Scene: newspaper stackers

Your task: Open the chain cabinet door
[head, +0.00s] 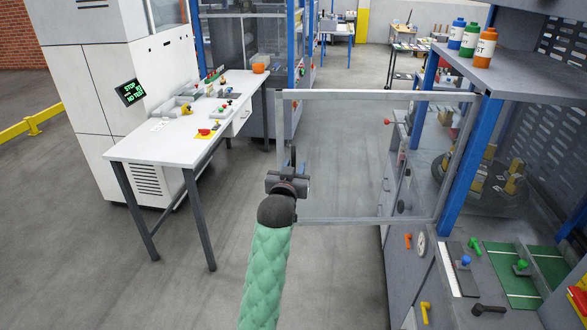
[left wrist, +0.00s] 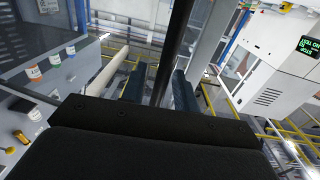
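The cabinet door (head: 360,94) is a clear panel in a grey metal frame. It stands swung out from the cabinet on the right, with its free edge at the left. My left gripper (head: 292,163) is at that free edge, on my side of the panel. In the left wrist view, a dark upright bar (left wrist: 179,30), which looks like the door handle, passes between the two fingers of my left gripper (left wrist: 158,72). The fingers are apart, with a gap showing between the bar and the left finger. Whether the bar touches the right finger is unclear. My right gripper is out of view.
A white table (head: 180,140) with small parts stands at the left, beside a white machine (head: 95,90). Coloured bottles (head: 484,48) stand on the shelf at upper right. A workbench with green plates (head: 510,280) is at lower right. The floor (head: 330,270) below the door is clear.

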